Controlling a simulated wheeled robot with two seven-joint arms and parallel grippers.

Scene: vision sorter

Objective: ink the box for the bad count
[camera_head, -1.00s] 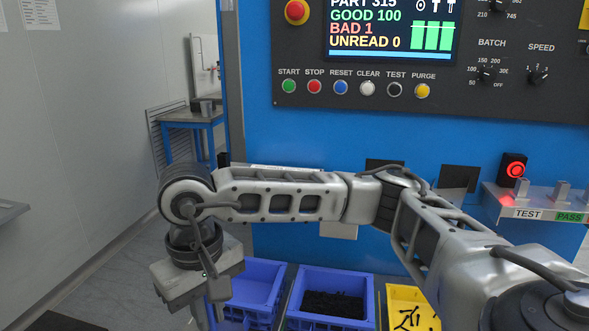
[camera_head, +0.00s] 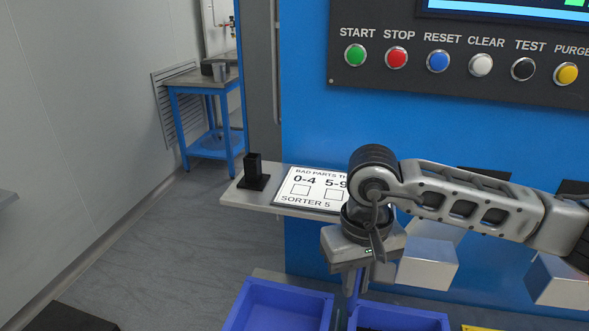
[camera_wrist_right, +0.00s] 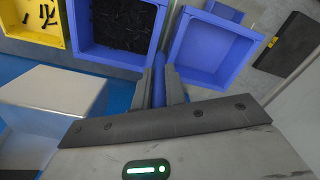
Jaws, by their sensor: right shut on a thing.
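A white card (camera_head: 290,197) headed BAD PARTS lies on a grey shelf (camera_head: 262,201). It has a box under 0-4 (camera_head: 300,191) and a box under 5-9 (camera_head: 333,195); both look blank. My right wrist covers the card's right edge. My right gripper (camera_head: 356,283) points down in front of the shelf, right of the boxes. It is shut on a blue pen, which shows between the fingers in the right wrist view (camera_wrist_right: 158,75). The pen's tip is not clear. The screen (camera_head: 500,8) is mostly cut off, so its counts are unreadable now. My left gripper is out of view.
A black square holder (camera_head: 253,174) stands at the shelf's left end. Below are blue bins (camera_head: 270,290) and a yellow bin (camera_wrist_right: 62,40) with dark screws. Metal chutes (camera_head: 428,262) jut out right of my gripper.

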